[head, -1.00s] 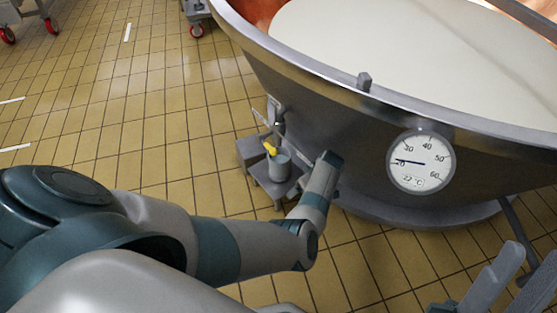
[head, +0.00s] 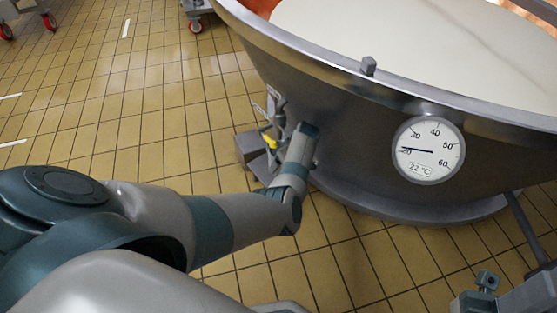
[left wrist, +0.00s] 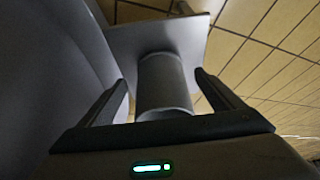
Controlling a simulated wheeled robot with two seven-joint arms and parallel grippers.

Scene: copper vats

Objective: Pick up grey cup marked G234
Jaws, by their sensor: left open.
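A grey cup (left wrist: 165,85) stands in the left wrist view on a flat grey plate (left wrist: 190,35). My left gripper (left wrist: 160,88) is open, with one finger on each side of the cup in that view. I cannot tell whether the fingers touch it. No marking is readable on the cup. In the head view my left forearm and wrist reach toward the vat's side and hide the cup. At the lower right of the head view a grey and teal part (head: 485,290) looks like the end of my right arm; its jaws are not clear.
A large steel vat (head: 345,115) of white liquid fills the right, with a round dial (head: 428,150) on its side. A yellow-handled valve (head: 270,141) sits by the vat wall, close to my left wrist. The tiled floor (head: 120,130) at left is mostly clear.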

